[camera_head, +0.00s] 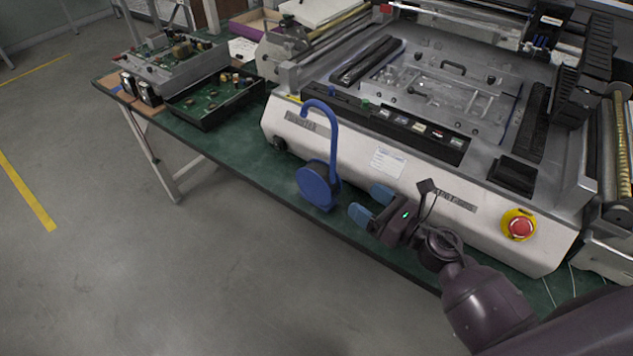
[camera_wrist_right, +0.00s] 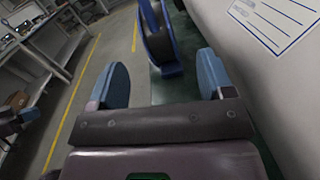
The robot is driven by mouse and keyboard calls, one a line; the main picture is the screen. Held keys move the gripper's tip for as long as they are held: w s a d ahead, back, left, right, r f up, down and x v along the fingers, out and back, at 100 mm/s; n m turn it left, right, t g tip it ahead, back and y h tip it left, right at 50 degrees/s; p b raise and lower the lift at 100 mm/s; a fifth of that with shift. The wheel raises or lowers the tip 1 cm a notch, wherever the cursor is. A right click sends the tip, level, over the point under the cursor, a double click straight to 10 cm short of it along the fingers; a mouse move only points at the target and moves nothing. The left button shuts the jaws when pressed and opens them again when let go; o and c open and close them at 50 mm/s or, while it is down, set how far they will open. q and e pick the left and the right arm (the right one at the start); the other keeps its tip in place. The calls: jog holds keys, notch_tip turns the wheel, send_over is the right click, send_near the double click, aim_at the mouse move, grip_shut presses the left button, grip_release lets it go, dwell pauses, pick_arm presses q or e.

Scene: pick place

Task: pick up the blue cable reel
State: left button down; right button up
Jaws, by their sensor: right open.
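The blue cable reel (camera_head: 318,184) stands upright on the green table near its front edge, with a tall hooked blue handle above it. My right gripper (camera_head: 371,205) is just to the right of the reel, open and empty, with its blue fingertips pointing towards it. In the right wrist view the reel (camera_wrist_right: 160,42) shows ahead, beyond the gap between the two fingers of the gripper (camera_wrist_right: 162,78), cut off by the top edge. The fingers look apart from the reel.
A large white and grey machine (camera_head: 345,147) stands right behind the reel, with a red emergency button (camera_head: 519,225) at its right. Trays of circuit boards (camera_head: 213,100) lie at the table's left end. The green table's (camera_head: 228,150) front strip is narrow; open floor lies before it.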

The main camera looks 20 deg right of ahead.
aim_at(338, 187)
jog(key=shift+w+a+f+n+g, duration=0.15)
jog(key=shift+f+n+g, duration=0.2)
jog(key=shift+n, duration=0.45)
jog(key=shift+w+a+n+y, duration=0.2)
jog(key=shift+w+n+y, duration=0.05)
jog(key=shift+n+y, duration=0.05)
jog(key=x, duration=0.4)
jog(key=shift+w+a, duration=0.1)
jog(key=shift+w, duration=0.05)
jog(key=shift+p+x, duration=0.4)
jog(key=shift+x, duration=2.55)
jog(key=shift+c, duration=0.3)
jog(key=c, duration=1.3)
